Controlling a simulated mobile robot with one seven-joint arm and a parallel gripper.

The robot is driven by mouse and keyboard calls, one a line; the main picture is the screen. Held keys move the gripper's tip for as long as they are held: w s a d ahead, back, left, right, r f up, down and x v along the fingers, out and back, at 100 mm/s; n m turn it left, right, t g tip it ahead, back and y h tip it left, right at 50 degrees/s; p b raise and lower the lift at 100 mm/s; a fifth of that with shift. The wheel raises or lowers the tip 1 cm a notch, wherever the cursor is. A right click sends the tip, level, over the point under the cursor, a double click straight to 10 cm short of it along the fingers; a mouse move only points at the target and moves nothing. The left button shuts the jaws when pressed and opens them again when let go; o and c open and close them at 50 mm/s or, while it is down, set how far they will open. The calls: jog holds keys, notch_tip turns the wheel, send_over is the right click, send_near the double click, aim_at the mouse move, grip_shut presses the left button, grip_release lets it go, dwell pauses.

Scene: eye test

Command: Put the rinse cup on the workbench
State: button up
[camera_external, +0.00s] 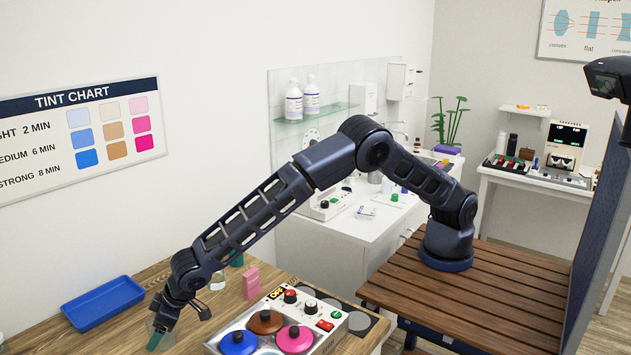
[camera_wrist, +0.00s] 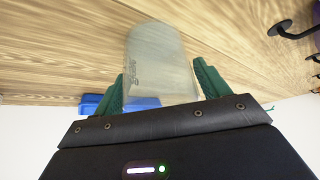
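The rinse cup (camera_wrist: 158,62), a clear, slightly frosted cup with small printed marks, sits between the two green fingers of my gripper (camera_wrist: 160,88) in the wrist view. The fingers press against both its sides. In the outside view my gripper (camera_external: 160,334) points down at the near left of the wooden workbench (camera_external: 110,335), and the cup (camera_external: 168,342) shows faintly around a green fingertip. The workbench's wood grain (camera_wrist: 60,50) fills the upper wrist view. I cannot tell whether the cup touches the wood.
A blue tray (camera_external: 103,303) lies left of my gripper. The tint unit (camera_external: 327,325) with blue, brown and pink lids stands to its right. A pink box (camera_external: 251,283) and a small clear vessel (camera_external: 217,281) stand behind. Bare wood lies between tray and unit.

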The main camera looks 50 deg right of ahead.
jog(key=shift+o, duration=0.7)
jog(key=shift+r, duration=0.25)
jog(key=v, duration=1.1)
jog(key=shift+s+d+r, duration=0.15)
jog(key=shift+d+r, duration=0.05)
jog(key=shift+r, duration=0.1)
